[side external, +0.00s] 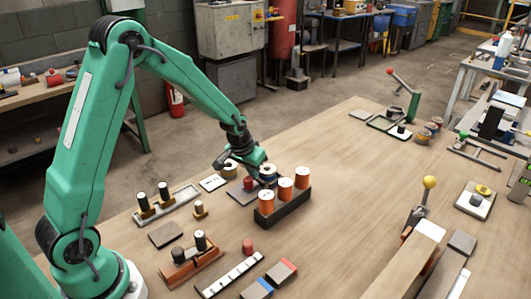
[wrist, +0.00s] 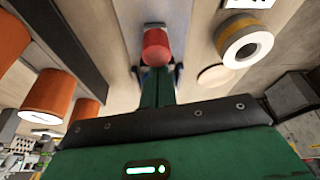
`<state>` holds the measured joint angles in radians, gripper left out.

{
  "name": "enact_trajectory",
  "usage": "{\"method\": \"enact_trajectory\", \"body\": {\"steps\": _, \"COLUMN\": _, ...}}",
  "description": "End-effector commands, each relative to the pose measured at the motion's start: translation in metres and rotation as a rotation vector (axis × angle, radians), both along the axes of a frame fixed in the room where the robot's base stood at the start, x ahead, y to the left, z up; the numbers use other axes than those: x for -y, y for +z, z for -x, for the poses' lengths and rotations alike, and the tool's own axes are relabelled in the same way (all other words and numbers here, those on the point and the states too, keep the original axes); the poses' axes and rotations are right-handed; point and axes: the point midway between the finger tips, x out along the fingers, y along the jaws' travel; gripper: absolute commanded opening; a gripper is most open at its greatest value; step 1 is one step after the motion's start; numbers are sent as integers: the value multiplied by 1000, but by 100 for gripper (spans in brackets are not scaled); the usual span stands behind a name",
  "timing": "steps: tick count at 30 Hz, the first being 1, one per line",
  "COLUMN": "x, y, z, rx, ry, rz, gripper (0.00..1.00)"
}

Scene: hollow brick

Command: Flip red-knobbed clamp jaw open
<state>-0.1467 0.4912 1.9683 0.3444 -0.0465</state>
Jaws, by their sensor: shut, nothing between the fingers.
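A green clamp (side external: 413,108) stands at the far end of the table. Its lever rises to the upper left and ends in a red knob (side external: 389,71). Whether its jaw is open or shut is too small to tell. My gripper (side external: 258,182) is low over the middle left of the table, well apart from this clamp. Its green fingers (wrist: 155,78) are shut and empty. A small red cylinder (side external: 248,184) is close beside the fingertips; the wrist view shows a red piece (wrist: 155,47) just past them. Contact with it cannot be told.
Several orange spools (wrist: 46,97) stand in a black holder (side external: 284,211) just right of my gripper. A yellow-and-white spool (wrist: 243,41) is near its other side. A yellow-knobbed clamp (side external: 429,182) stands by long bars at the right. The table between is mostly clear.

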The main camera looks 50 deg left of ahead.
Motion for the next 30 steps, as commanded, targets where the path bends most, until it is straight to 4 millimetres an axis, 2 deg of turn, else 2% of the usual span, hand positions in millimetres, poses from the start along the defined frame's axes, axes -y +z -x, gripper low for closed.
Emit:
{"method": "enact_trajectory", "body": {"steps": 9, "x": 0, "y": 0, "z": 29, "rx": -3, "ry": 1, "rz": -2, "gripper": 0}}
{"method": "enact_trajectory", "body": {"steps": 23, "x": 0, "y": -1, "z": 33, "rx": -11, "ry": 1, "rz": -2, "gripper": 0}}
{"method": "enact_trajectory", "body": {"steps": 30, "x": 1, "y": 7, "z": 36, "rx": -12, "ry": 1, "rz": -2, "gripper": 0}}
